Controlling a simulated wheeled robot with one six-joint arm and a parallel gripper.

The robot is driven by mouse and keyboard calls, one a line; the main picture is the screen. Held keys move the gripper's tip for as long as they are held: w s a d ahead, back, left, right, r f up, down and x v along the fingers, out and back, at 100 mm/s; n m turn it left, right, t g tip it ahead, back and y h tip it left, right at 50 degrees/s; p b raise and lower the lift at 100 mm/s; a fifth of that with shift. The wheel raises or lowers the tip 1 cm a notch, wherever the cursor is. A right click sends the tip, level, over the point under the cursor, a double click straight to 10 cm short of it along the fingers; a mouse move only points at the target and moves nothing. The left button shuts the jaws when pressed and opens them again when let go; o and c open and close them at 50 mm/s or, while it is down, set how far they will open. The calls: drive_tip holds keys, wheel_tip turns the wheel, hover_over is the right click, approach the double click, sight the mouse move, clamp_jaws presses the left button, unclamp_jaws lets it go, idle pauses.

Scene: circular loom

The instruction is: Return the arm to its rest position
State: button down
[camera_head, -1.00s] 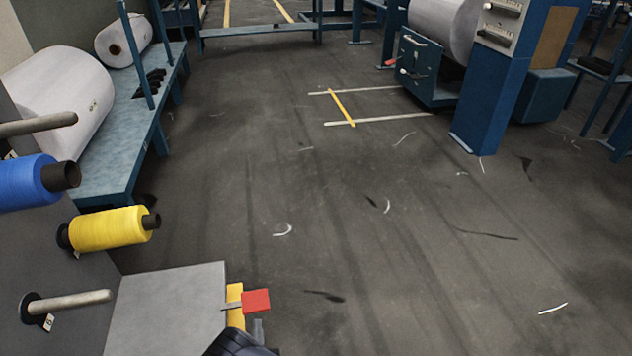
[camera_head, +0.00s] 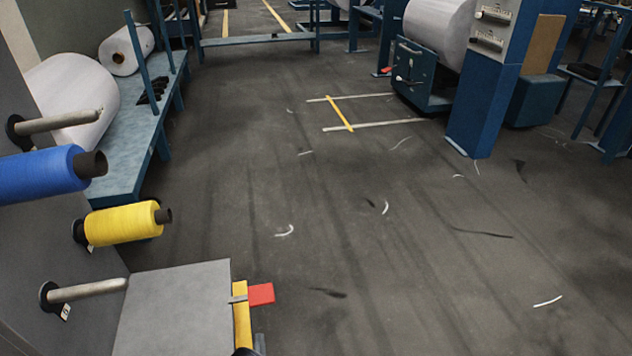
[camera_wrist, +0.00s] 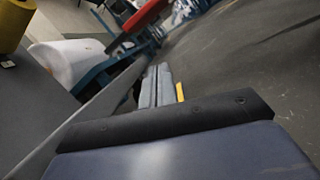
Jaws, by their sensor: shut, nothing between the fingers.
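My gripper (camera_wrist: 157,84) shows in the wrist view as two grey fingers side by side, shut with nothing between them. It points past a grey panel toward the shop floor and touches nothing that I can see. In the head view only a small dark piece of my arm shows at the bottom edge, by the grey box; the gripper itself is not visible there.
A grey box (camera_head: 172,310) with a red block (camera_head: 261,294) stands at lower left. A blue bench (camera_head: 121,155) holds white rolls. The middle floor is open.

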drive_tip(key=shift+s, duration=0.3)
